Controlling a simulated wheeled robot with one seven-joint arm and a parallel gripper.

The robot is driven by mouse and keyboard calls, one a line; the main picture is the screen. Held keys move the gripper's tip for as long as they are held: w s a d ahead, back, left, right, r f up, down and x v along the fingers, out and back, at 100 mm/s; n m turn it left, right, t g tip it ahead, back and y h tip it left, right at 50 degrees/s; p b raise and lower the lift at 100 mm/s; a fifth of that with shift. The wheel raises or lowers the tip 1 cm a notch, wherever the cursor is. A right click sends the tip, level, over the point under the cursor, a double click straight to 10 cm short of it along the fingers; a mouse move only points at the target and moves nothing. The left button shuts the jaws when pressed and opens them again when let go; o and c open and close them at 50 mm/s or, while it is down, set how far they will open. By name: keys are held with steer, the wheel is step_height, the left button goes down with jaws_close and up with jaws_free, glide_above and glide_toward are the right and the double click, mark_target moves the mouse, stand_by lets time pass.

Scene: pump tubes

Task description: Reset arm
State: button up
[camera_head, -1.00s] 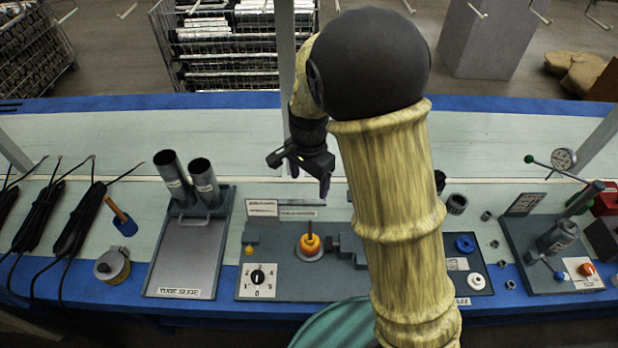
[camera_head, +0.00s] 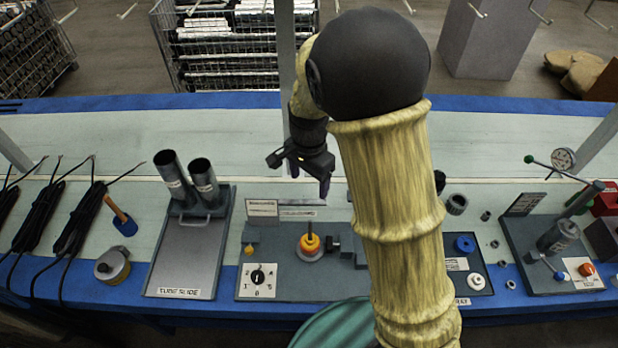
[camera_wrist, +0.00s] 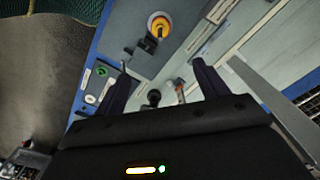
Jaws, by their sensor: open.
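My gripper (camera_head: 311,183) hangs over the workbench (camera_head: 230,128), above and behind the middle station. Its two dark fingers are apart and nothing shows between them. In the wrist view my gripper (camera_wrist: 163,82) points down at the bench with its fingers spread. My yellow arm hides part of the bench's middle right. The middle station (camera_head: 290,277) has an orange knob with an upright rod (camera_head: 310,243) and a numbered dial (camera_head: 258,278). The orange knob also shows in the wrist view (camera_wrist: 159,24).
A tube slide tray (camera_head: 183,265) with two grey tubes stands left of the station. A tape roll (camera_head: 112,266) and black cables (camera_head: 85,220) lie farther left. A gauge station (camera_head: 560,258) stands at right. An upright post rises behind my gripper. The bench's back strip is mostly clear.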

steer(key=s+d+r+n+t, duration=0.1)
steer(key=s+d+r+n, duration=0.1)
steer(key=s+d+n, duration=0.2)
steer(key=s+d+r+n+t, duration=0.1)
steer(key=s+d+n, duration=0.3)
steer(key=s+d, duration=0.4)
steer(key=shift+d+r+n+t+p, duration=0.3)
steer(key=shift+d+r+n+p, duration=0.1)
steer(key=shift+d+r, duration=0.45)
steer(key=shift+d+f, duration=0.1)
stand_by(1.0)
